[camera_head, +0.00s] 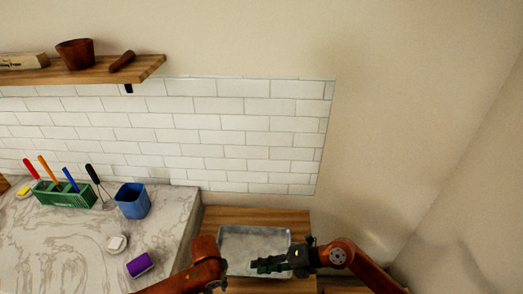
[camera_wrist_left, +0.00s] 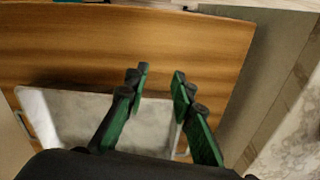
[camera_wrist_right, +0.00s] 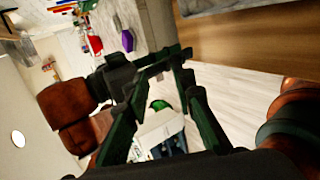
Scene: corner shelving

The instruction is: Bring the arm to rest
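My right gripper (camera_head: 268,265) points left over the metal tray (camera_head: 245,240) in the head view. In the right wrist view its green-lined fingers (camera_wrist_right: 168,68) stand apart with nothing held between them. My left arm comes in at the bottom of the head view, its gripper mostly hidden there. In the left wrist view the left gripper (camera_wrist_left: 161,74) has its fingers apart and is empty, above the wooden surface beside the tray (camera_wrist_left: 62,112). A dark part of my own arms lies close to the right fingers.
A marble counter (camera_head: 60,245) at left holds a green rack (camera_head: 65,194) of coloured tools, a blue cup (camera_head: 132,201), a white item (camera_head: 117,244) and a purple block (camera_head: 139,265). A wall shelf (camera_head: 100,72) bears a brown pot (camera_head: 75,54). The right side is bare wall.

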